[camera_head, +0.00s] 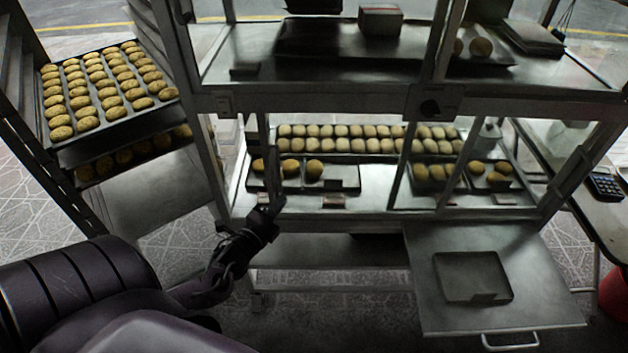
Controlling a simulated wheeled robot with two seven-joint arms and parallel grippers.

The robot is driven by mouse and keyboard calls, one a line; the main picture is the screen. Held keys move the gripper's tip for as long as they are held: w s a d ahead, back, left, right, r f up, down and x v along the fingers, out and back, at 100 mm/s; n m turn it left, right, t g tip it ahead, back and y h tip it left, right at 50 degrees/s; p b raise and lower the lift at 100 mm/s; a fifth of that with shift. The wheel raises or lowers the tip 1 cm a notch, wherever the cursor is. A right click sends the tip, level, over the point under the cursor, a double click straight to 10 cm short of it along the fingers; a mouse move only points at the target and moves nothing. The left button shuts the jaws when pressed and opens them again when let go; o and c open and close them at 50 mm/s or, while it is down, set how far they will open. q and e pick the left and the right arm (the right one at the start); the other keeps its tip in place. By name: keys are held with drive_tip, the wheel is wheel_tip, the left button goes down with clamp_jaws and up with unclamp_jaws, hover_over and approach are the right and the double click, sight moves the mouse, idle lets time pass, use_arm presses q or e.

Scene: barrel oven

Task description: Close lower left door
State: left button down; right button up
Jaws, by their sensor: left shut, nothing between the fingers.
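The lower part of the metal cabinet (390,200) stands ahead of me, with bread rolls and small trays showing inside. At its lower left, a thin upright edge shows beside the left post; I cannot tell from this view how far the lower left door stands open. My left gripper (267,208) is shut and empty, in front of the lower left compartment near its bottom front edge. I cannot tell if it touches the cabinet. It hides part of that edge. My right gripper is not in view.
A flat metal panel (540,295) with a handle (510,342) juts out at the lower right. A rack with trays of rolls (100,90) stands at the left. A side table with a calculator (604,187) is at the right, by a red object (613,294).

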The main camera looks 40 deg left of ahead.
use_arm(q)
drive_tip(key=s+a+p, duration=0.2)
drive_tip(key=s+a, duration=0.5)
drive_tip(key=a, duration=0.3)
drive_tip(key=shift+s+a, duration=0.15)
drive_tip(key=shift+a, duration=0.15)
